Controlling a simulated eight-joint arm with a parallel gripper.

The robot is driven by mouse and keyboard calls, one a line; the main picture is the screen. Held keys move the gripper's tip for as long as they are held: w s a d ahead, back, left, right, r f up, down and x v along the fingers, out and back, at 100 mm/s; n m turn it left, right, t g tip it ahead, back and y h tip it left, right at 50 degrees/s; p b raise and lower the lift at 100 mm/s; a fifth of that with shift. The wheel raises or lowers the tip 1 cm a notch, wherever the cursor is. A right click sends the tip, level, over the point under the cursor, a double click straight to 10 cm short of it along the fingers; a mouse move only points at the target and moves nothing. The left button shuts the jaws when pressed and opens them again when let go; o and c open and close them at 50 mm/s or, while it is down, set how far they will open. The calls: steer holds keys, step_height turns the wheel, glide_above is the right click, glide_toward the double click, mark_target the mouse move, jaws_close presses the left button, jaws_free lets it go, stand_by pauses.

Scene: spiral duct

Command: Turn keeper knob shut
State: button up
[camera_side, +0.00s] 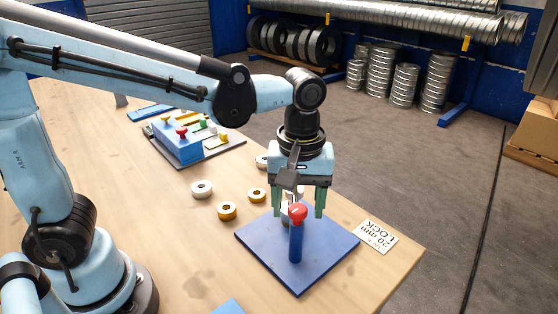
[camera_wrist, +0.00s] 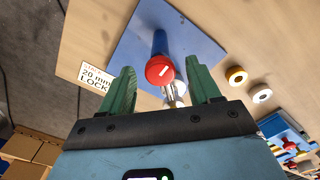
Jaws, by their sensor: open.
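The red keeper knob (camera_side: 298,214) tops a blue post (camera_side: 295,243) standing upright on a blue square plate (camera_side: 268,257). In the wrist view the red knob (camera_wrist: 160,70) shows a small white mark on its top. My gripper (camera_side: 298,210) points down over the plate, with its green fingers spread wide. In the wrist view my gripper (camera_wrist: 162,88) has one finger on each side of the knob, with a gap on both sides. A silvery part shows just behind the knob, partly hidden by it.
A card reading "20 mm LOCK" (camera_side: 378,238) lies right of the plate. White and yellow rings (camera_side: 227,210) lie to the left. A blue block with coloured knobs (camera_side: 180,143) stands farther back. The table's right edge is close to the card.

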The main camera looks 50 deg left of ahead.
steer(key=c, duration=1)
steer(key=shift+c, duration=0.2)
steer(key=shift+m, duration=0.4)
steer(key=m, duration=0.3)
steer(key=shift+m, duration=0.3)
steer(key=m, duration=0.4)
steer(key=shift+m, duration=0.3)
steer(key=m, duration=0.4)
steer(key=shift+m, duration=2.4)
